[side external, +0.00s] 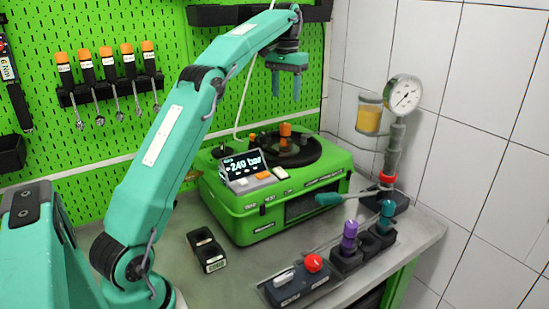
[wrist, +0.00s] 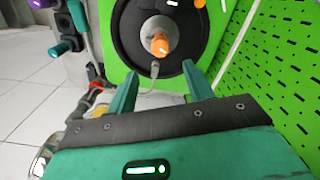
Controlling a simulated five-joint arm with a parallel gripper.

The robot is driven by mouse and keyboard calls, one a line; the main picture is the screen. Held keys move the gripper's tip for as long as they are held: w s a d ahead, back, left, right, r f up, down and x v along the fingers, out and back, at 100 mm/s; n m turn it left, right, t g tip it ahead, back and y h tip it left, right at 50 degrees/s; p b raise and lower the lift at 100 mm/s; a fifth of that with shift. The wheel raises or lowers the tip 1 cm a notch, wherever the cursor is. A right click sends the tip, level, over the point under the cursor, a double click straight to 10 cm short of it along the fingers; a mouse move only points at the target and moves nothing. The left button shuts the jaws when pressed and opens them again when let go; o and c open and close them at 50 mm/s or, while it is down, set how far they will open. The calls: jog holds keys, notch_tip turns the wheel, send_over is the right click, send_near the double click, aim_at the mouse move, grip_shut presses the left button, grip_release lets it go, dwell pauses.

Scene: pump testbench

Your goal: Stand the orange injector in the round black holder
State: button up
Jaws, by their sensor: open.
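The orange injector (side external: 285,130) stands at the middle of the round black platter (side external: 311,157) on top of the green test machine. In the wrist view its orange part (wrist: 159,45) shows over a pale round fitting, with the black platter (wrist: 127,38) around it. It looks upright; its lower end is hidden. My gripper (side external: 286,86) hangs above it, fingers pointing down, open and empty. In the wrist view my gripper's (wrist: 160,72) two teal fingers are wide apart, with the injector beyond and between them, untouched.
At front right, a black rack (side external: 346,263) holds a purple injector (side external: 349,236) and a teal one (side external: 387,212), with an empty round socket between. A black two-hole block (side external: 207,255) stands left of the machine. A pressure gauge (side external: 403,94) rises at right. A pegboard wall (side external: 180,25) stands behind.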

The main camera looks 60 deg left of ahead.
jog(key=shift+r, duration=0.7)
jog(key=shift+r, duration=0.1)
jog(key=s+d+r+m+t, duration=0.2)
jog(key=s+d+r+t, duration=0.1)
jog(key=s+d, duration=1.1)
jog(key=s+d+f+m+t, duration=0.2)
jog(key=s+d+f, duration=0.8)
jog(key=s+f, duration=0.4)
jog(key=shift+s+m+t, duration=0.3)
